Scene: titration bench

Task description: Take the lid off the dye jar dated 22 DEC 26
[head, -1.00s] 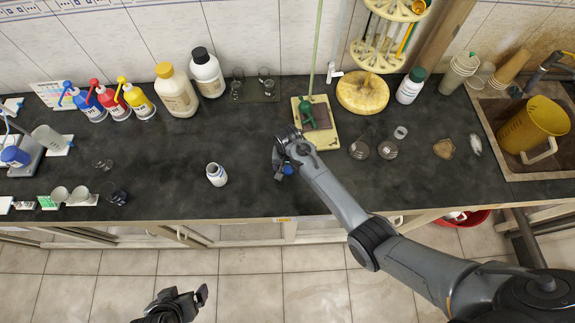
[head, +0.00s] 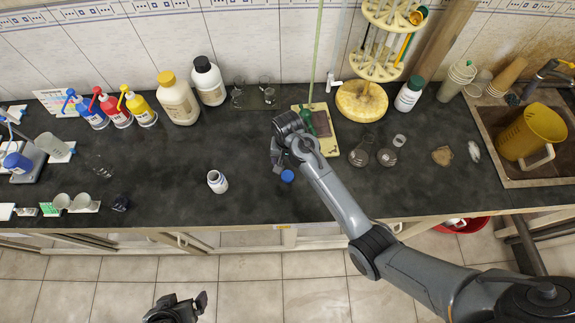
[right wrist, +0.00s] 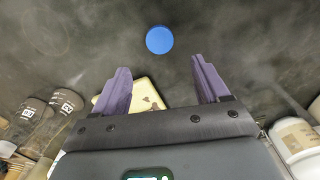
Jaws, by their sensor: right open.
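A small white jar (head: 217,182) stands upright and uncovered on the dark bench. Its label is too small to read a date. A round blue lid (head: 288,176) lies on the bench to the right of the jar, and also shows in the right wrist view (right wrist: 159,40). My right gripper (head: 277,160) is open and empty, just behind the lid in the head view. In the right wrist view its two fingers (right wrist: 160,75) are spread, with the lid beyond their tips and apart from them. My left gripper (head: 182,305) is low in the head view, off the bench.
Pump bottles (head: 112,109) and capped bottles (head: 178,98) stand at the back left. A green stand (head: 322,122) on a pale base is behind my right gripper. Glassware (head: 387,156) lies right of my arm. The bench around the jar is clear.

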